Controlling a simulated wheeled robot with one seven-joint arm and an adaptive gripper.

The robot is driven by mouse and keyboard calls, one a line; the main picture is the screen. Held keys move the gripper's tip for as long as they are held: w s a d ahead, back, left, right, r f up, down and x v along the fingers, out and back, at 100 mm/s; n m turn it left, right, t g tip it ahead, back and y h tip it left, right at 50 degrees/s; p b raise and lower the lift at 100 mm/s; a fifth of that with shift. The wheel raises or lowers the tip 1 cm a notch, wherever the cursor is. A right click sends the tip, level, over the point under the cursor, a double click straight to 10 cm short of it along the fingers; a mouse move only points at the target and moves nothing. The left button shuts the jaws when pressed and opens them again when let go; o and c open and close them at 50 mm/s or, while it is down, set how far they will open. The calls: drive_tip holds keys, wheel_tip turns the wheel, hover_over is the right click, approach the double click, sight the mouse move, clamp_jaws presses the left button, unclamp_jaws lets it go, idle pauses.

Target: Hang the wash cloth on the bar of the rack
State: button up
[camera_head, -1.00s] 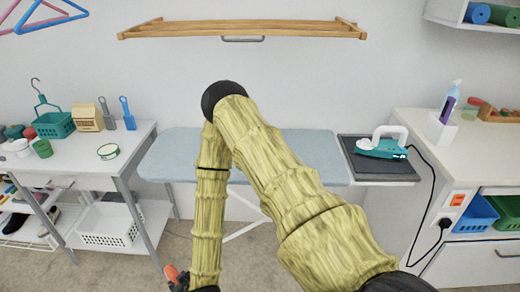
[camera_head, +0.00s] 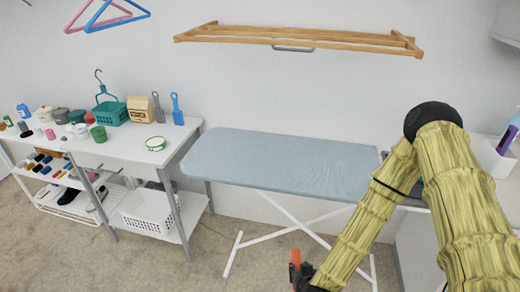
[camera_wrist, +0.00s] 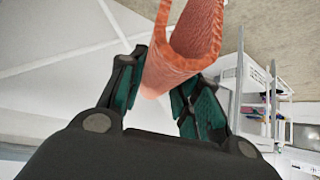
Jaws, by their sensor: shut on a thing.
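The wash cloth is orange-red and looks folded into a curved, open-sided strip. Its small visible end (camera_head: 295,256) shows low in the head view, and it is large in the wrist view (camera_wrist: 187,45). My gripper (camera_wrist: 160,84) is shut on the cloth, a dark finger on each side of it. In the head view my gripper (camera_head: 299,268) is low, in front of the ironing board and well below the rack. The wooden rack (camera_head: 300,36) is fixed to the wall at the top, with long slats and a grey metal handle (camera_head: 293,49) under its front.
An ironing board (camera_head: 280,163) stands below the rack, its white crossed legs near my gripper. A white table (camera_head: 135,142) with baskets, pots and brushes is at left. Pink and blue hangers (camera_head: 118,20) hang at upper left. The wall between board and rack is clear.

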wheel_tip(320, 180, up, 24)
drive_tip(key=p, duration=2.2)
drive_tip(key=shift+a+f, duration=0.15)
drive_tip(key=shift+f, duration=0.05)
drive_tip(key=shift+r, duration=0.1)
